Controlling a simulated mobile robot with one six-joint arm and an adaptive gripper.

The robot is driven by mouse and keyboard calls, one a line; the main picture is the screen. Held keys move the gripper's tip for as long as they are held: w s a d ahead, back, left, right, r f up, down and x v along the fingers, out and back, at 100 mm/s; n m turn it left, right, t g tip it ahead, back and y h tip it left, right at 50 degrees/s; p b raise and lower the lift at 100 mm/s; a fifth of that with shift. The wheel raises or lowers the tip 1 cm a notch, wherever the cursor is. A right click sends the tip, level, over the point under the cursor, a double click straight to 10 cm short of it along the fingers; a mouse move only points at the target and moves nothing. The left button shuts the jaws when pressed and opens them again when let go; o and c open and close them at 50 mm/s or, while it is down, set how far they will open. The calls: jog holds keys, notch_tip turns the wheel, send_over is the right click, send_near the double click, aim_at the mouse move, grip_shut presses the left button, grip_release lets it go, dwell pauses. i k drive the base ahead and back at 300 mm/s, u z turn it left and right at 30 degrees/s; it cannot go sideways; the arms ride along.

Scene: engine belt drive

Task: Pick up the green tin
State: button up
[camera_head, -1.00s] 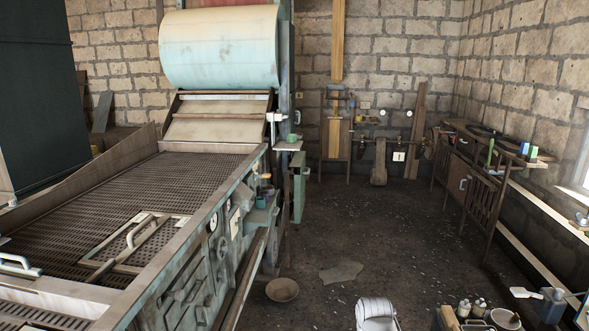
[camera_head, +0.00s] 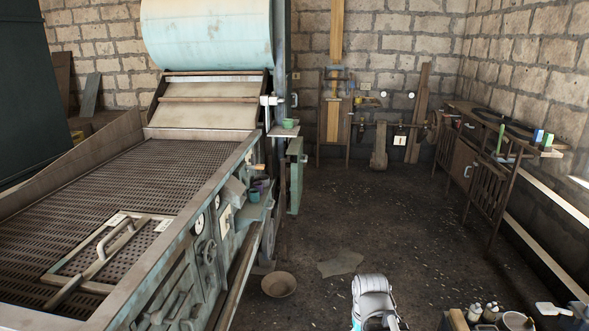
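A small green tin-like container (camera_head: 289,123) stands on a small shelf at the right side of the big machine, below the pale blue drum. A teal container (camera_head: 254,195) sits lower down on a ledge on the machine's side, with a dark purplish one (camera_head: 262,185) beside it. A slim green item (camera_head: 500,138) stands on the bench at the right. I cannot tell for sure which is the green tin. A white and grey part of my arm shows at the bottom edge, far from all of these. My gripper's fingers are not visible.
The long machine (camera_head: 110,170) with a perforated top fills the left. A shallow bowl (camera_head: 279,285) and a flat scrap (camera_head: 341,263) lie on the floor. A wooden bench (camera_head: 462,148) lines the right wall. Clutter fills the bottom right. The middle floor is mostly clear.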

aim_at(287, 123)
jog(key=i, duration=3.85)
jog(key=u, duration=0.9)
